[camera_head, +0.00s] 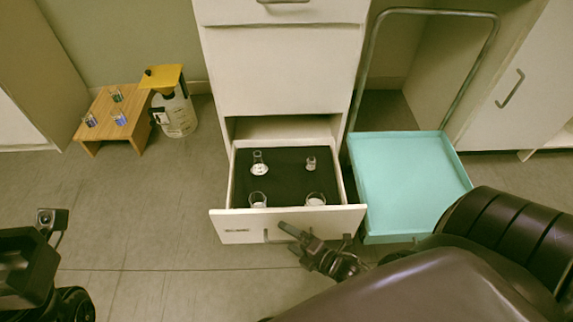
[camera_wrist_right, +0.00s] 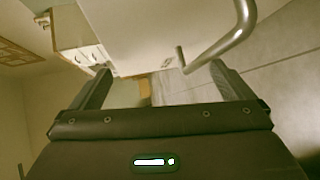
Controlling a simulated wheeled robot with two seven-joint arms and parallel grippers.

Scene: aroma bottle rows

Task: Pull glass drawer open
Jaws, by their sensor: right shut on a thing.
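The glass drawer (camera_head: 232,228) is pulled out from the white cabinet (camera_head: 285,70) in the head view. Its dark inside (camera_head: 282,178) holds several pieces of clear glassware, among them a flask (camera_head: 259,165) and a beaker (camera_head: 315,199). My right gripper (camera_head: 300,240) is at the drawer front, shut on the drawer handle (camera_head: 266,237); the gripper hides part of it. In the right wrist view the fingers (camera_wrist_right: 163,80) stand apart on either side of the drawer front area. Part of my left arm (camera_head: 30,265) shows at the lower left, its fingers not distinct.
A turquoise tray cart (camera_head: 410,180) stands close to the drawer's right side. The floor (camera_head: 170,255) left of the drawer is clear.

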